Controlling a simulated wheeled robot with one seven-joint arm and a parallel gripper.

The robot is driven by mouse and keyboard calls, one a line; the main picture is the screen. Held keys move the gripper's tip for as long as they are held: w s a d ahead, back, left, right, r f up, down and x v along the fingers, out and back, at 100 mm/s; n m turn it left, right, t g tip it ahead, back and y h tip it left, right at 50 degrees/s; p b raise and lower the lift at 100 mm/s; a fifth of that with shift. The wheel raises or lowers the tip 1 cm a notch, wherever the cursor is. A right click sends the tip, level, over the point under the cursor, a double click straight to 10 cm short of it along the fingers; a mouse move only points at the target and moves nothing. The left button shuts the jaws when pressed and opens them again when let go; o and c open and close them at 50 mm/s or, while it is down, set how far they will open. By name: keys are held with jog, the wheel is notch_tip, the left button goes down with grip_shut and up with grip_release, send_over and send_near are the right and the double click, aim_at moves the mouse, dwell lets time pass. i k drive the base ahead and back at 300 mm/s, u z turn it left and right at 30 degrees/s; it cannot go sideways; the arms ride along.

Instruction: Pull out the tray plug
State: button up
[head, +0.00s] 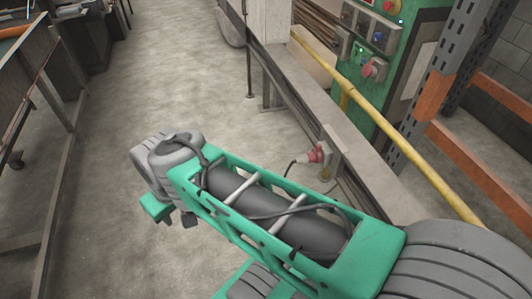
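A red and grey plug (318,153) sits low beside the long grey tray or beam (308,97) on the right. A dark cable hangs from the plug's left side and curves down behind my arm. The plug appears seated in a fitting by a short upright, but the joint is too small to make out. My green and grey arm crosses the lower middle. The end with my gripper (158,207) is to the left of the plug and well apart from it, over the floor. Its fingers are not clear, so I cannot tell their opening.
A yellow rail (350,92) runs along the grey beam. Behind it stand a green control cabinet (402,62) with buttons and an orange and grey rack post (438,85). A metal bench (40,75) stands at left. The concrete floor (150,80) between is clear.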

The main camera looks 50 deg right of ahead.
aim_at(308, 158)
jog(key=u, duration=0.4)
jog(key=i, duration=0.95)
jog(key=z, duration=0.55)
jog(key=i, duration=0.75)
jog(key=z, duration=0.65)
